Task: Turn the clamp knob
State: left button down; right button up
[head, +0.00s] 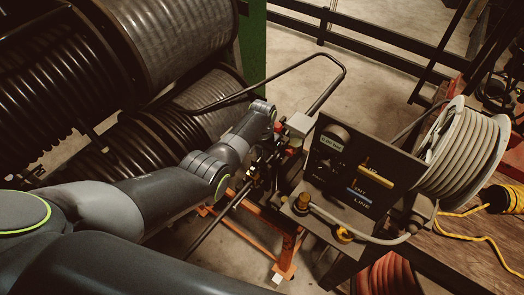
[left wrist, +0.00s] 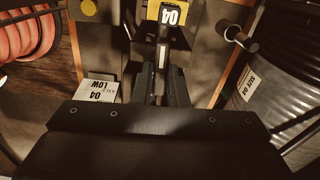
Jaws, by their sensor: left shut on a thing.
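My left gripper (head: 258,170) reaches the dark mechanism at the front of the crimper bench in the head view. Its fingers are partly lost among dark parts there. In the left wrist view, the left gripper (left wrist: 162,84) is closed around a narrow dark part with a pale stripe (left wrist: 162,56), below a yellow tag marked 04 (left wrist: 172,14). I cannot tell whether this part is the clamp knob. Small red parts (head: 290,152) show beside the gripper in the head view. My right gripper is not in view.
A dark control panel (head: 374,165) stands right of the gripper, with a hose reel (head: 460,155) behind it. Large black hose coils (head: 165,35) fill the upper left. An orange frame (head: 287,258) stands below. A white label (left wrist: 103,90) lies left of the fingers.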

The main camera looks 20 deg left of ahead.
pick_arm(q)
jog(key=m+p, duration=0.1)
jog(key=m, duration=0.5)
jog(key=shift+d+r, duration=0.1)
jog(key=shift+d, duration=0.05)
jog(key=m, duration=0.4)
jog(key=shift+s+m+p, duration=0.1)
jog(key=shift+m+p, duration=0.2)
jog(key=shift+p, duration=0.1)
jog(key=shift+m, duration=1)
jog(key=c, duration=1.4)
grip_release()
jog(key=shift+c, duration=0.2)
